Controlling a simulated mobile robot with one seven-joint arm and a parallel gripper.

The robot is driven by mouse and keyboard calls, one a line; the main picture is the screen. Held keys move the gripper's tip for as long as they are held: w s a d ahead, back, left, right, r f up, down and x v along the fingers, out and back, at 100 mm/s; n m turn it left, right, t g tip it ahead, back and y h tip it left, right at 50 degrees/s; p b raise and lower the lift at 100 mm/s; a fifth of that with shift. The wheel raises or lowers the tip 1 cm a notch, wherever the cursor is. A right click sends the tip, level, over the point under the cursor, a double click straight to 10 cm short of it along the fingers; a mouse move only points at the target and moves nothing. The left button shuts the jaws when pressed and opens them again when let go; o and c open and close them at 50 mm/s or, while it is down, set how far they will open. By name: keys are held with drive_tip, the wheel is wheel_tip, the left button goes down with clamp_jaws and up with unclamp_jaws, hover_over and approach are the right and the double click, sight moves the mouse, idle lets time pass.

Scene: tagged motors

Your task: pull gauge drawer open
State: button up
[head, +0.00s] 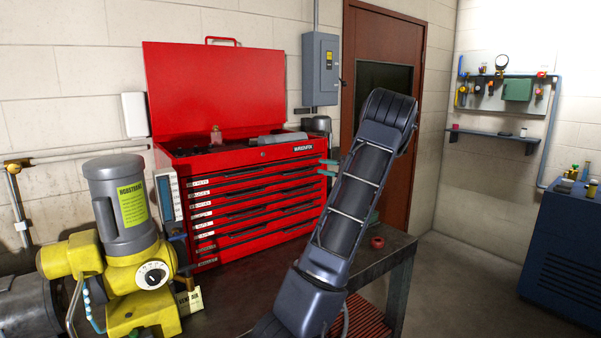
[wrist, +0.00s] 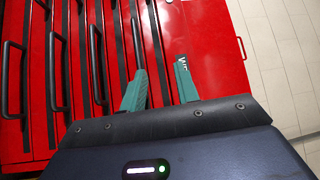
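The red tool chest (head: 255,190) stands on the bench, its front a stack of several drawers with white labels at their left ends. The labels are too small to read, so I cannot tell which is the gauge drawer. All the drawers look shut. My gripper (head: 326,168) is at the right of the upper drawers, its teal fingers apart. In the wrist view my gripper (wrist: 160,68) is open and empty before the chest front (wrist: 215,45). Its left fingertip overlaps the end of a dark bar handle (wrist: 137,38); contact cannot be told. The right finger is by white lettering.
The chest's lid (head: 215,88) is raised. A yellow and grey motor (head: 130,245) stands left of the chest. A red tape roll (head: 377,242) lies on the bench at right. A blue cabinet (head: 565,250) stands far right, with open floor between.

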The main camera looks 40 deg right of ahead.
sight(300, 172)
drive_tip(key=w+a, duration=0.2)
drive_tip(key=w+a+f, duration=0.1)
drive_tip(key=w+a, duration=0.2)
drive_tip(key=w+a+f, duration=0.1)
drive_tip(key=w+a, duration=0.1)
drive_tip(key=shift+w+a+f, duration=0.2)
drive_tip(key=shift+w+a, duration=0.1)
drive_tip(key=shift+a, duration=0.05)
idle(0.4)
clamp_jaws()
